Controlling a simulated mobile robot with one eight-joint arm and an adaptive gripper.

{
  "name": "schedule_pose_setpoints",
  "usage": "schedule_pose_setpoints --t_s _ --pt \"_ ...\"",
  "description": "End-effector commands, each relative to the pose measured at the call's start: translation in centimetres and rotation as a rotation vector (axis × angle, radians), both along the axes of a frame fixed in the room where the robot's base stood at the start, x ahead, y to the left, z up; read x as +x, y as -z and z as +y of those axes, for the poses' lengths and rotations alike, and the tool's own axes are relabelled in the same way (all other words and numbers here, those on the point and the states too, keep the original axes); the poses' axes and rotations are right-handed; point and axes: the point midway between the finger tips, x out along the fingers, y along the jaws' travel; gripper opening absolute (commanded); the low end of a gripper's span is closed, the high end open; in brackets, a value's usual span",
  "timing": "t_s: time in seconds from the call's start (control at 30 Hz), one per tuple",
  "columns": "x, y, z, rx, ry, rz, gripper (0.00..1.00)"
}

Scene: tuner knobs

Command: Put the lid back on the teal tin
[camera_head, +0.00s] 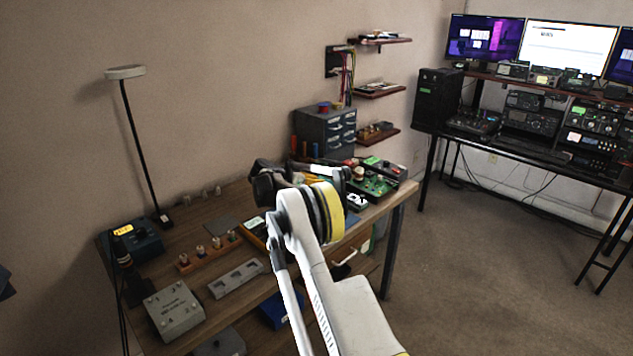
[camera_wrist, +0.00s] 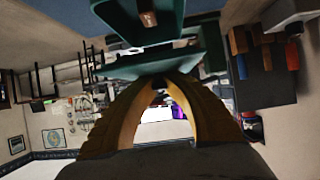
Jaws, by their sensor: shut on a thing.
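My gripper (camera_wrist: 158,82), with two yellow-brown fingers, is closed at the fingertips in the wrist view. It is shut on a flat teal piece, seemingly the lid (camera_wrist: 135,66), which spans across the fingertips. Just beyond the lid, at the top of the wrist view, is the open teal tin (camera_wrist: 115,20). A copper-coloured round piece shows inside it. A narrow dark gap shows between lid and tin; I cannot tell whether they touch anywhere. In the head view my own arm covers the fingertips, the lid and the tin.
The wooden bench (camera_head: 262,290) carries a grey pedal box (camera_head: 173,309), a rack of knobs (camera_head: 208,250) and a green circuit board (camera_head: 375,184). A grey drawer cabinet (camera_head: 325,132) stands at the back; it also shows close on the right of the wrist view (camera_wrist: 265,88).

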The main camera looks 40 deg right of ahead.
Motion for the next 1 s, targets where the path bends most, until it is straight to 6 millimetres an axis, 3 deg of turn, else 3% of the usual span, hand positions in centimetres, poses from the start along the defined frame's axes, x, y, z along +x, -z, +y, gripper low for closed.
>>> schedule_pose_setpoints --t_s 0.5,1.0 --pt "0.0 4.5 0.0 0.0 0.0 0.0 0.0" --pt "0.0 4.9 0.0 0.0 0.0 0.0 0.0"
